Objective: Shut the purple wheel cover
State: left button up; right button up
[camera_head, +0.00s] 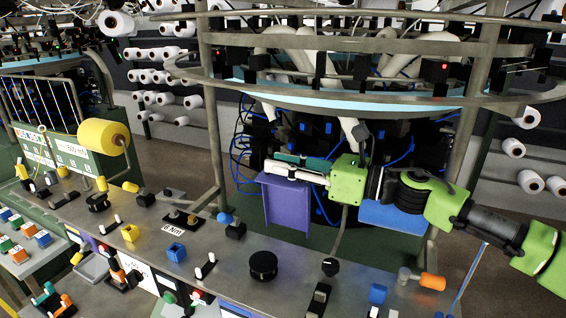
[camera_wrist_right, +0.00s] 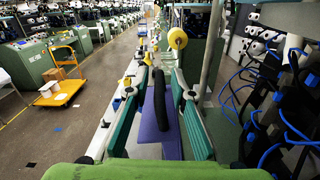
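The purple wheel cover (camera_head: 289,207) stands behind the back edge of the control table, in front of the knitting machine. Its top edge is partly hidden by my right gripper (camera_head: 276,163), which reaches in from the right at that edge. In the right wrist view the cover (camera_wrist_right: 150,142) lies between and beyond the two fingers, with a black bar (camera_wrist_right: 160,98) on it. The fingers of my right gripper (camera_wrist_right: 157,82) are apart there, one on each side of the bar. I cannot tell whether they touch it. My left gripper is not in view.
The control table (camera_head: 215,275) carries a black knob (camera_head: 263,265), switches and an orange-handled part (camera_head: 432,281). A blue panel (camera_head: 395,216) sits below my right wrist. A metal post (camera_head: 212,120) and ring rails stand near. Dark parts with blue cables (camera_wrist_right: 285,120) are close on the right.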

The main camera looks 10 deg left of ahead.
grip_shut()
jog(key=shift+s+a+f+n+b, duration=0.15)
jog(key=shift+s+n+b, duration=0.15)
jog(key=shift+s+b, duration=0.2)
jog(key=s+a+f+n+b, duration=0.1)
jog(key=s+n+b, duration=0.1)
jog(key=s, duration=0.3)
jog(key=s+a+f+n+b, duration=0.2)
jog(key=s+n, duration=0.2)
jog(key=s, duration=0.1)
jog(key=shift+s+a+f+n, duration=0.2)
jog(key=shift+s+n, duration=0.05)
jog(key=shift+n, duration=0.05)
